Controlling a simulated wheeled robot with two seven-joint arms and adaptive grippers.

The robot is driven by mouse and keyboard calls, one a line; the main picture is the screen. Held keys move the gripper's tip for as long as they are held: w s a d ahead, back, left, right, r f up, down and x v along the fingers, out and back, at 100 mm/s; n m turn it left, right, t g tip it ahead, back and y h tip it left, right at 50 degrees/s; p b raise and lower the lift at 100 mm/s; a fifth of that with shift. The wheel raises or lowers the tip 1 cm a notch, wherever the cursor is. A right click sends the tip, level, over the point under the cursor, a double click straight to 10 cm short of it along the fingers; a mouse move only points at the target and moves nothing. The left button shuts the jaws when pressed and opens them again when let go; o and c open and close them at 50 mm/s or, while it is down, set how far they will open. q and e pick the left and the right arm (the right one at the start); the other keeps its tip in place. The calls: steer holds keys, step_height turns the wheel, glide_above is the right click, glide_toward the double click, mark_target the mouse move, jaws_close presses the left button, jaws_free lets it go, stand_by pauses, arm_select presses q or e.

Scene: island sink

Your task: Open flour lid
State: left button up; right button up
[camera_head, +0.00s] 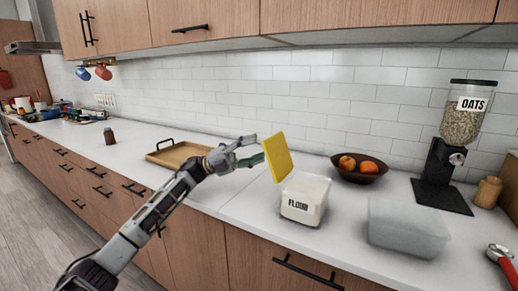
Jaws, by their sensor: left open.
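The flour container (304,203) is a clear box with white contents and a black FLOUR label, on the counter right of centre. Its yellow lid (278,157) stands steeply tilted above the container's left back side, and the container's top shows uncovered. I cannot tell whether the lid still joins the container at an edge. My left gripper (256,150) is open, with its fingers just left of the lid. I cannot tell whether a finger touches the lid. My right gripper is not in view.
A wooden tray (163,155) lies to the left, behind my arm. A dark fruit bowl (362,178) stands behind right. A translucent box (408,229), an oats dispenser (437,175) and a red and silver item (501,254) stand further right. The counter in front of the tray is clear.

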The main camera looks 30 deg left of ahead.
arm_select(q)
steer(key=v, duration=0.9)
steer(key=shift+a, duration=0.1)
stand_by(0.5)
